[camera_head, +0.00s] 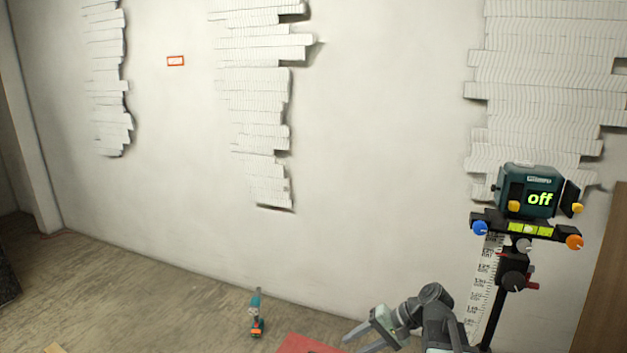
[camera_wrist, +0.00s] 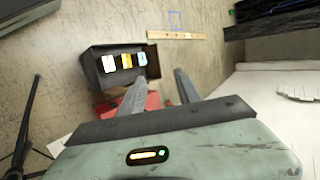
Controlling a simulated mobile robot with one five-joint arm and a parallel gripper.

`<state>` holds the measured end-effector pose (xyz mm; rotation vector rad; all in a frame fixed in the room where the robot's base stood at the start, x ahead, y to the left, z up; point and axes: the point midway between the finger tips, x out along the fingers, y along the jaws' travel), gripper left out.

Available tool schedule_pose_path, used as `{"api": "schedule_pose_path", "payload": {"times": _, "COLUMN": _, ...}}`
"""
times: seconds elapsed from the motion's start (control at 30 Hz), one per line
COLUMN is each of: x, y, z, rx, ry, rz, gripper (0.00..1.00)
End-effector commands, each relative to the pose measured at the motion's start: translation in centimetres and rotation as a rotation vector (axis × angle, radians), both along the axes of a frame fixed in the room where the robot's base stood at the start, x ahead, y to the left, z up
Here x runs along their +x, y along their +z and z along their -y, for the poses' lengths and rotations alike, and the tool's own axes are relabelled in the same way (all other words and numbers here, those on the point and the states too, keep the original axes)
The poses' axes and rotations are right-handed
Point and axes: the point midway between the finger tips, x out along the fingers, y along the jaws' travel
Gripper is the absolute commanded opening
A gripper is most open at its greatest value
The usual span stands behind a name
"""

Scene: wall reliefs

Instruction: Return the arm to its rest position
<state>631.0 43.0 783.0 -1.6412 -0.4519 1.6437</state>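My arm shows at the bottom of the head view, bent, with my gripper (camera_head: 354,343) low and pointing left. In the wrist view my gripper (camera_wrist: 157,85) has its two grey fingers apart, with nothing between their tips. The fingers are clear of the wall. Part of the arm is cut off by the lower edge of the head view.
A teal device (camera_head: 527,190) reading "off" stands on a black tripod right of my arm. A drill-like tool (camera_head: 257,318) stands on the floor. A dark box (camera_wrist: 92,68) with small items lies beyond my fingers, near a wooden strip (camera_wrist: 172,34). Wall reliefs (camera_head: 255,110) hang behind.

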Motion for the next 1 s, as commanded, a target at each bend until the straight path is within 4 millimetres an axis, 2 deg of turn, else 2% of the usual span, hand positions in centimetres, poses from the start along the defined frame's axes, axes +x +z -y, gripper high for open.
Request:
{"api": "schedule_pose_path", "payload": {"times": 0.03, "x": -1.2, "y": -1.1, "z": -2.2, "rx": -0.070, "ry": 0.057, "rz": -0.007, "gripper": 0.40}}
{"api": "schedule_pose_path", "payload": {"times": 0.1, "x": -2.5, "y": -2.8, "z": -3.9, "rx": -0.178, "ry": 0.126, "rz": -0.013, "gripper": 0.40}}
{"api": "schedule_pose_path", "payload": {"times": 0.17, "x": -3.7, "y": -4.1, "z": -4.8, "rx": -0.281, "ry": 0.183, "rz": -0.012, "gripper": 0.40}}
{"api": "schedule_pose_path", "payload": {"times": 0.23, "x": -4.7, "y": -5.4, "z": -4.6, "rx": -0.405, "ry": 0.233, "rz": -0.007, "gripper": 0.40}}
{"api": "schedule_pose_path", "payload": {"times": 0.33, "x": -5.6, "y": -6.7, "z": -1.9, "rx": -0.576, "ry": 0.265, "rz": -0.003, "gripper": 0.40}}
{"api": "schedule_pose_path", "payload": {"times": 0.47, "x": -6.0, "y": -7.3, "z": 3.5, "rx": -0.793, "ry": 0.286, "rz": -0.004, "gripper": 0.40}}
{"api": "schedule_pose_path", "payload": {"times": 0.5, "x": -5.7, "y": -6.1, "z": 4.4, "rx": -0.821, "ry": 0.301, "rz": 0.004, "gripper": 0.40}}
{"api": "schedule_pose_path", "payload": {"times": 0.53, "x": -5.7, "y": -4.6, "z": 4.3, "rx": -0.815, "ry": 0.299, "rz": 0.003, "gripper": 0.40}}
{"api": "schedule_pose_path", "payload": {"times": 0.8, "x": -5.7, "y": 3.1, "z": 4.2, "rx": -0.812, "ry": 0.297, "rz": 0.002, "gripper": 0.40}}
{"api": "schedule_pose_path", "payload": {"times": 0.9, "x": -5.7, "y": 5.9, "z": 4.2, "rx": -0.811, "ry": 0.296, "rz": 0.002, "gripper": 0.40}}
{"api": "schedule_pose_path", "payload": {"times": 1.0, "x": -5.7, "y": 7.8, "z": 4.2, "rx": -0.811, "ry": 0.296, "rz": 0.002, "gripper": 0.40}}
